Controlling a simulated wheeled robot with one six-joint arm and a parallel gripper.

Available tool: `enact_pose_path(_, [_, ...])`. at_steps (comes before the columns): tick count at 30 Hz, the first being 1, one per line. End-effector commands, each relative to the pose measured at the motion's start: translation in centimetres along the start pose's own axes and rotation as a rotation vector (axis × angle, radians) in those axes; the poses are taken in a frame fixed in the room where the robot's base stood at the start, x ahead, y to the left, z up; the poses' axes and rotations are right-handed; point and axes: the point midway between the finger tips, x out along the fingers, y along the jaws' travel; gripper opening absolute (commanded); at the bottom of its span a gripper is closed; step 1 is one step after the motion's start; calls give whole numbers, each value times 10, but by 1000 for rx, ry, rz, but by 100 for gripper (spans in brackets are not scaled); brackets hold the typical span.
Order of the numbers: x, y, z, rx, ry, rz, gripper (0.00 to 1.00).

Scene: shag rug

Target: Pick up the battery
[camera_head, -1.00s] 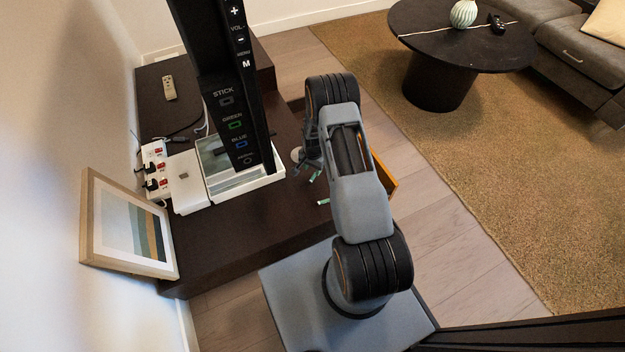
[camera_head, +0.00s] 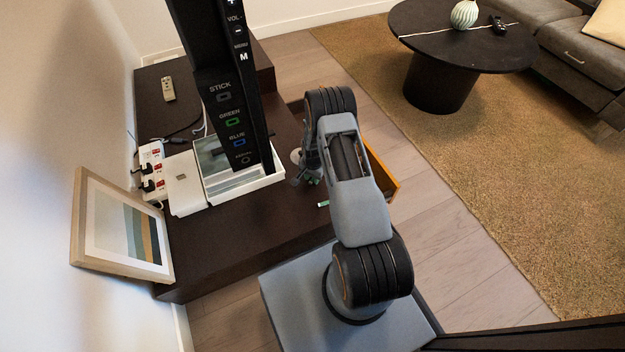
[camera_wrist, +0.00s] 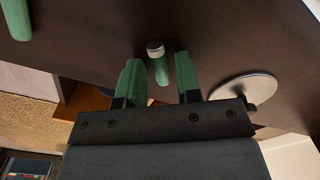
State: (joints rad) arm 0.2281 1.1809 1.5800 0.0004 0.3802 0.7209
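In the wrist view, a green battery (camera_wrist: 158,66) with a silver end lies on the dark cabinet top between the two green fingertips of my gripper (camera_wrist: 157,60). The fingers are apart, with a narrow gap showing beside the battery; I see no clear grip on it. A second green battery (camera_wrist: 17,18) lies at the upper left of the wrist view. It also shows in the head view (camera_head: 323,204), on the cabinet below my gripper (camera_head: 308,180). My arm partly hides the fingertips and the nearer battery there.
The dark cabinet (camera_head: 220,250) also holds a white tray (camera_head: 250,186), a white box (camera_head: 186,190), a power strip (camera_head: 152,172) and a picture frame (camera_head: 85,225). A round grey disc (camera_wrist: 243,86) lies right of the fingers. An orange-brown open drawer (camera_head: 383,172) is beside my arm.

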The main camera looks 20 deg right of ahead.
Motion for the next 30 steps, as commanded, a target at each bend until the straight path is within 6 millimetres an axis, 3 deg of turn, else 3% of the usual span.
enact_pose_path(10, [0,0,0,0,0,0,0])
enact_pose_path(22, [-5,0,0,0,0,0,0])
enact_pose_path(30, [-41,2,0,1,0,0,0])
